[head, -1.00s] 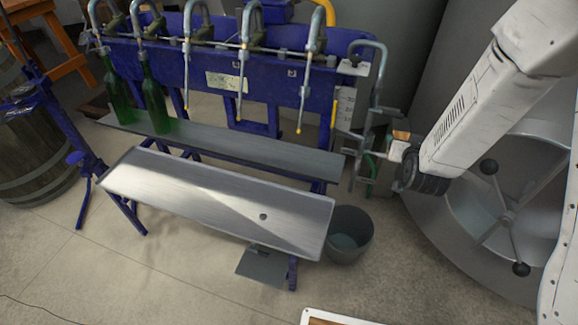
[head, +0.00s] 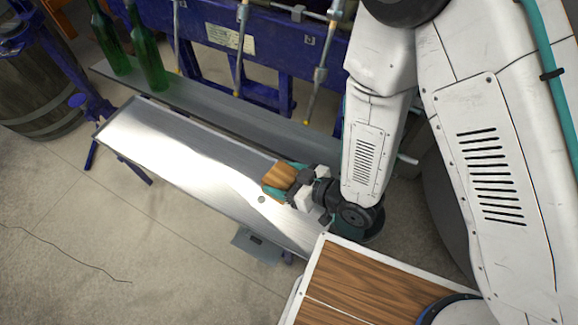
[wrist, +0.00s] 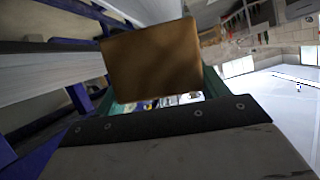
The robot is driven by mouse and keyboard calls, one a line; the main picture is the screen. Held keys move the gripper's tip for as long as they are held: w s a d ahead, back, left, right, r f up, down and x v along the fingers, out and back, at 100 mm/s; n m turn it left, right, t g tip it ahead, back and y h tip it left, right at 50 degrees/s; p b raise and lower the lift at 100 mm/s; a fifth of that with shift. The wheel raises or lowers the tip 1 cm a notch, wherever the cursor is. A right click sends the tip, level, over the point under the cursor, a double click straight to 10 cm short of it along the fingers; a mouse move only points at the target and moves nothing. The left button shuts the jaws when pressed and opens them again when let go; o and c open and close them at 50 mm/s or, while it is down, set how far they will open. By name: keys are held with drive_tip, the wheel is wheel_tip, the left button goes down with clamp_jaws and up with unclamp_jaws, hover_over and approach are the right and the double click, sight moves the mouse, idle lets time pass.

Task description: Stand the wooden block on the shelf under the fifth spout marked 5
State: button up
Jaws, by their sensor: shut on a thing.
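My gripper (head: 288,186) is shut on the wooden block (head: 278,174), holding it over the right part of the metal tray. In the wrist view the block (wrist: 152,60) fills the space between the teal fingers. I cannot tell its exact height above the tray. The narrow grey shelf (head: 215,112) runs behind the tray, under the spouts. Two green bottles stand at its left end. The spout to the right of the bottles' row (head: 310,98), fifth from the left in the earlier view, hangs over the bare right part of the shelf. Its number cannot be read.
The sloping metal tray (head: 165,140) lies in front of the shelf. Green bottles (head: 148,62) take the shelf's left end. Other spouts (head: 239,72) hang low over the shelf. My arm hides the shelf's right end and most of the bucket.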

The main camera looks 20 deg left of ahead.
drive_tip(key=shift+w+d+f, duration=0.2)
drive_tip(key=shift+w+f, duration=0.1)
drive_tip(key=shift+w, duration=2.35)
drive_tip(key=shift+w+d+f, duration=0.25)
drive_tip(key=shift+w, duration=2.45)
drive_tip(key=shift+w+d+f, duration=0.2)
drive_tip(key=shift+w+f, duration=0.1)
drive_tip(key=shift+w, duration=2.35)
drive_tip(key=shift+d+f, duration=0.15)
drive_tip(key=shift+f, duration=0.5)
drive_tip(key=shift+c, duration=0.2)
drive_tip(key=o, duration=1)
drive_tip(key=shift+o, duration=1)
drive_tip(key=v, duration=0.7)
drive_tip(key=shift+r, duration=0.15)
drive_tip(key=shift+s+d+r, duration=0.15)
drive_tip(key=shift+s+r, duration=0.1)
drive_tip(key=shift+s, duration=0.15)
